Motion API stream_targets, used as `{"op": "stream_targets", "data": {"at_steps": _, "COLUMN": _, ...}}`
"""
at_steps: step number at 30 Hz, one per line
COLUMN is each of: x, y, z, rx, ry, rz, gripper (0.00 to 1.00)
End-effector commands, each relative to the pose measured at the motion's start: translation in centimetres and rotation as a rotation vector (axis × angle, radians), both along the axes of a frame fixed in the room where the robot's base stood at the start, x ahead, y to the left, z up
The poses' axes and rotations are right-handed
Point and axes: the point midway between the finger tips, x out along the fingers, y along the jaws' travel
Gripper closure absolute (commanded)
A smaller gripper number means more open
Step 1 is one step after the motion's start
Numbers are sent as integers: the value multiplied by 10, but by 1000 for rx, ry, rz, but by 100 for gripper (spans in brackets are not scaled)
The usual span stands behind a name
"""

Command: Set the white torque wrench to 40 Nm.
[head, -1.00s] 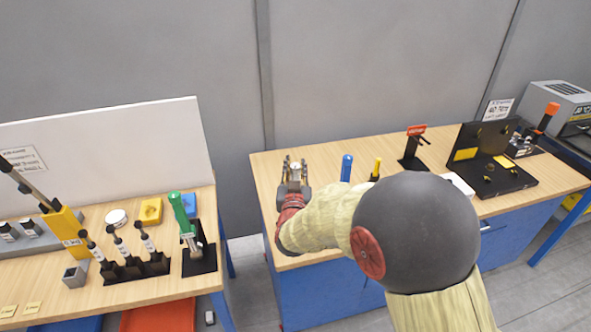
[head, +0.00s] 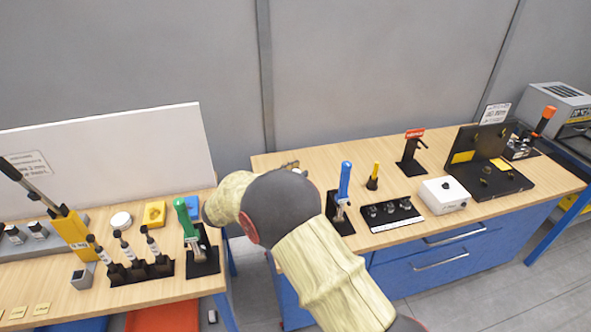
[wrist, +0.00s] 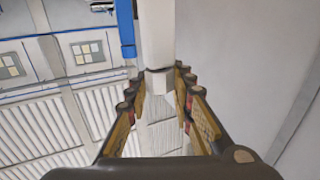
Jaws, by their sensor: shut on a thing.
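In the wrist view my gripper (wrist: 155,92) is closed around a pale white bar with a faceted collar (wrist: 157,40), which looks like the white torque wrench. The bar runs up out of the top of the picture between the two rows of finger pads. Its scale and set value cannot be read. In the head view my arm hides most of the gripper and the wrench. Only a small dark and pale piece (head: 291,166) shows above my arm, and I cannot tell which part it is.
A blue-handled tool (head: 344,183) and a green-handled tool (head: 184,214) stand in black holders on separate benches. A white box (head: 445,194), a black fixture (head: 500,184) and a red-topped stand (head: 411,152) are on the right bench. A gap separates the benches.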

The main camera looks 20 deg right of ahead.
Motion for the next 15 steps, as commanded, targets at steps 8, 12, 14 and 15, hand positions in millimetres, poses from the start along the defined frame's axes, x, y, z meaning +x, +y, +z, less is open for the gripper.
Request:
{"op": "stream_targets", "data": {"at_steps": 8, "x": 1, "y": 0, "z": 0, "rx": 0, "ry": -1, "rz": -158, "gripper": 100}}
{"op": "stream_targets", "data": {"at_steps": 12, "x": 1, "y": 0, "z": 0, "rx": 0, "ry": 0, "rz": -202, "gripper": 100}}
{"op": "stream_targets", "data": {"at_steps": 14, "x": 0, "y": 0, "z": 0, "rx": 0, "ry": -1, "rz": -214, "gripper": 100}}
{"op": "stream_targets", "data": {"at_steps": 15, "x": 0, "y": 0, "z": 0, "rx": 0, "ry": -1, "rz": -221, "gripper": 100}}
